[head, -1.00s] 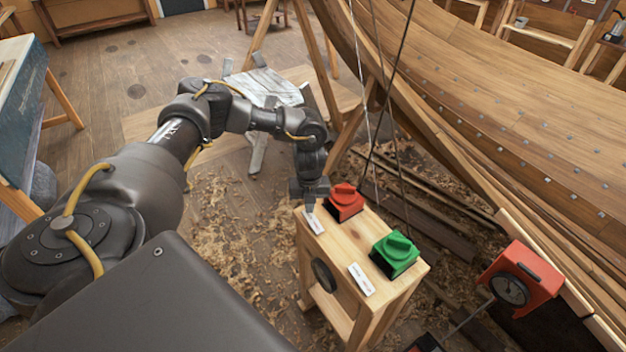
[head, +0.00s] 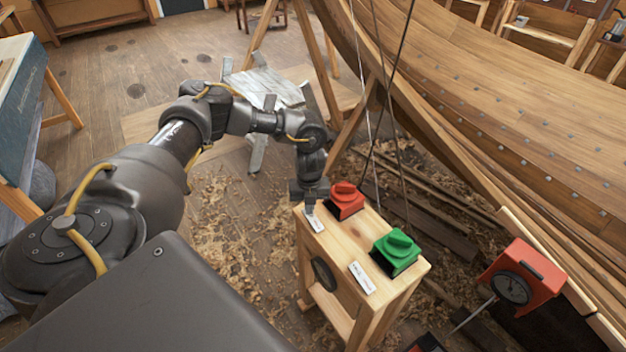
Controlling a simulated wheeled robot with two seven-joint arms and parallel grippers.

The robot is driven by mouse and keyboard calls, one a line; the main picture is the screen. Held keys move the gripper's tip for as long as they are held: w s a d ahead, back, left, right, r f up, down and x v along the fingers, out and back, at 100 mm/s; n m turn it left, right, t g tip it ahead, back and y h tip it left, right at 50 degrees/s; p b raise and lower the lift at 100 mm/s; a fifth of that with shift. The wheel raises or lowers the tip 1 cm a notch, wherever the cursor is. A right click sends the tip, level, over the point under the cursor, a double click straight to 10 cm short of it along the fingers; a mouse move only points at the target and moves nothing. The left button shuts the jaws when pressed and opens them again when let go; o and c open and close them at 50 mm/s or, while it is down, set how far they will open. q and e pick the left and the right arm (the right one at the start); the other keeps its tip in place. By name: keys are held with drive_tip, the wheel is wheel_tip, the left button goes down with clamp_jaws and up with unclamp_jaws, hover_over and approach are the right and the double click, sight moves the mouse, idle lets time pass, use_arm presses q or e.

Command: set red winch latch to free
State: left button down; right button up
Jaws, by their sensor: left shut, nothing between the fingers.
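The red winch latch (head: 345,201) is a red block with a round knob, on the far left of a wooden stand's top (head: 337,244). A green latch (head: 397,249) of the same kind is nearer on the same top. Each has a white label in front of it; the labels are too small to read. My left gripper (head: 309,209) is shut and empty, pointing down just left of the red latch, above the label (head: 314,221). I cannot tell whether it touches the latch or label. My right gripper is not in view.
Dark lines rise behind the stand past the planked hull (head: 500,80) on the right. A red box with a dial (head: 524,281) stands at the lower right. A trestle with grey boards (head: 262,88) is behind my arm. Shavings cover the floor left of the stand.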

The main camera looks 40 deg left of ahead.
use_arm(q)
drive_tip(key=shift+f+b, duration=0.45)
drive_tip(key=shift+f, duration=0.3)
drive_tip(key=shift+r, duration=0.2)
drive_tip(key=shift+r+p, duration=0.55)
drive_tip(key=shift+p, duration=0.2)
wheel_tip(320, 180, up, 6)
drive_tip(key=p, duration=0.5)
drive_tip(key=shift+f, duration=0.15)
drive_tip(key=shift+f, duration=0.1)
